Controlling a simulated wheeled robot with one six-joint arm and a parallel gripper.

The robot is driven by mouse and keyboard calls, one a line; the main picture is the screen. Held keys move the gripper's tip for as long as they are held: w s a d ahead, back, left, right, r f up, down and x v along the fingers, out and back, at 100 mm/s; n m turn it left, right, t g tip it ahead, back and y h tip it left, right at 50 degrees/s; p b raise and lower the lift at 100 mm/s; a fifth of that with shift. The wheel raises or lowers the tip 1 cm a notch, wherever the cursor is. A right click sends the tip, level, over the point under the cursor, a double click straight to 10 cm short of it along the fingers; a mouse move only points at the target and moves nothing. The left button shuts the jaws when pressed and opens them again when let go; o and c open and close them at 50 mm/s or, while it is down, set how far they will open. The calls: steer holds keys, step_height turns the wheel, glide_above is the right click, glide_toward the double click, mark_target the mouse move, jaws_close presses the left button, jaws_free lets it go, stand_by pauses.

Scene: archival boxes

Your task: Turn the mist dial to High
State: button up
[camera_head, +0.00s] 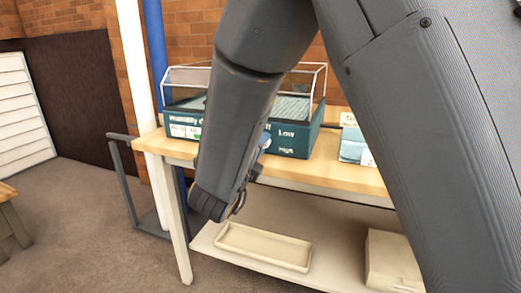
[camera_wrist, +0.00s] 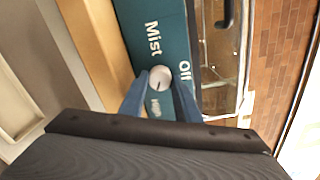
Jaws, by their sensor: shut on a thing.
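The teal humidity box (camera_head: 292,141) with a clear lid stands on the wooden table, its front lettered with "Low" and "High". In the wrist view the box front (camera_wrist: 158,15) shows sideways, with "Mist", "Off" and a partly hidden label. The round white mist dial (camera_wrist: 160,77) sits between the two blue fingers of my gripper (camera_wrist: 160,92), which is shut on it. A small dark mark shows on the dial; I cannot tell clearly which label it points to. In the head view my arm hides the dial and most of my gripper.
The wooden tabletop (camera_head: 330,175) runs along the box front. A light blue box (camera_head: 352,148) stands to the right. On the lower shelf are a shallow cream tray (camera_head: 263,247) and a cream box (camera_head: 392,262). A white post (camera_head: 135,60) and blue pipe (camera_head: 155,45) rise behind, left.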

steer(key=shift+f, duration=0.1)
stand_by(0.3)
steer(key=o, duration=1)
steer(key=shift+o, duration=0.2)
